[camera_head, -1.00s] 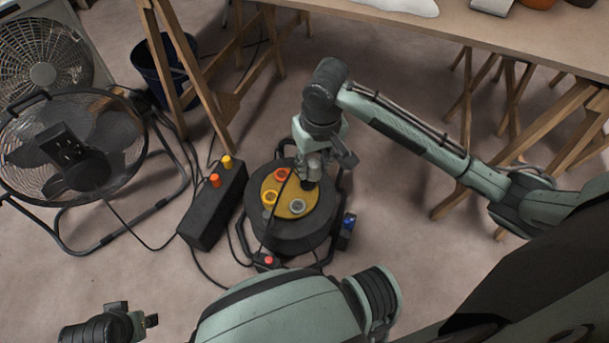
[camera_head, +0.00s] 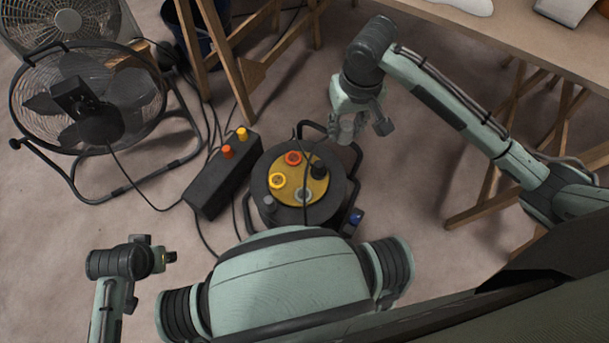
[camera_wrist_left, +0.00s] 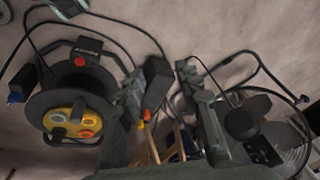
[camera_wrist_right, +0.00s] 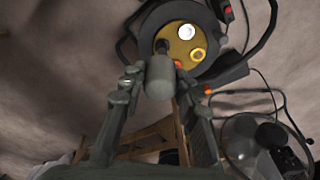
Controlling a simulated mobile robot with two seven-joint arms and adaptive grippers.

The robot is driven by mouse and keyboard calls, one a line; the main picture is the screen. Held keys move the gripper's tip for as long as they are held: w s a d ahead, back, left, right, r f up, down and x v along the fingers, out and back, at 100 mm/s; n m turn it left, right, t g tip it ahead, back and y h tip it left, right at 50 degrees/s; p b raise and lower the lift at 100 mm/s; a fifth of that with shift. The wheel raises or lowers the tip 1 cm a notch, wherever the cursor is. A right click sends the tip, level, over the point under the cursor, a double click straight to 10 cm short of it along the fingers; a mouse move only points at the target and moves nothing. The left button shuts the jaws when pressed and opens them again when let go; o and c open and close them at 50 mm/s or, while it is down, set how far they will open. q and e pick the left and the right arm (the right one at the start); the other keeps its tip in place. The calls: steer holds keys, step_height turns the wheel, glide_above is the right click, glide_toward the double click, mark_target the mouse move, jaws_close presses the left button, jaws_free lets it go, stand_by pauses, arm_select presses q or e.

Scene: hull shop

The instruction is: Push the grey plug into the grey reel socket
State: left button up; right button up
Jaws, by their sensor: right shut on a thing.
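The grey reel socket (camera_head: 302,195) is a pale ring on the yellow face of the black cable reel (camera_head: 258,186). Its opening looks empty; it also shows in the right wrist view (camera_wrist_right: 186,31). My right gripper (camera_head: 346,132) is above and beyond the reel, apart from it. It is shut on the grey plug (camera_wrist_right: 160,80), a blunt grey cylinder between its fingertips, which is hard to make out in the head view. My left gripper (camera_head: 170,257) is open and empty, low at the left; its parted fingers show in the left wrist view (camera_wrist_left: 160,78).
A black plug (camera_head: 318,169) stands in another reel socket, beside red (camera_head: 293,158) and yellow (camera_head: 277,181) ringed sockets. A black box (camera_head: 212,186) with orange and yellow knobs, and a fan (camera_head: 75,110), stand to the left. Cables cross the floor. A table (camera_head: 500,40) is behind.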

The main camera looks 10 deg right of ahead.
arm_select(q)
steer(key=shift+o, duration=0.9)
steer(key=shift+s+a, duration=0.1)
steer(key=o, duration=0.3)
steer(key=r, duration=0.1)
steer(key=r+b, duration=0.1)
steer(key=w+r+b, duration=0.1)
steer(key=shift+d+r+t, duration=0.25)
steer(key=shift+d+t, duration=0.15)
step_height(320, 180, up, 7)
steer(key=d+t+b, duration=0.1)
steer(key=b, duration=0.2)
steer(key=shift+s, duration=0.15)
arm_select(e)
steer(key=w+a+f+m, duration=0.1)
steer(key=a+f+m, duration=0.2)
steer(key=f, duration=0.9)
steer(key=w+a+f+m, duration=0.1)
steer(key=a+f+m, duration=0.2)
steer(key=f, duration=0.9)
steer(key=shift+w+a+m+h, duration=0.15)
steer(key=shift+a+m+h, duration=0.25)
steer(key=shift+a, duration=0.85)
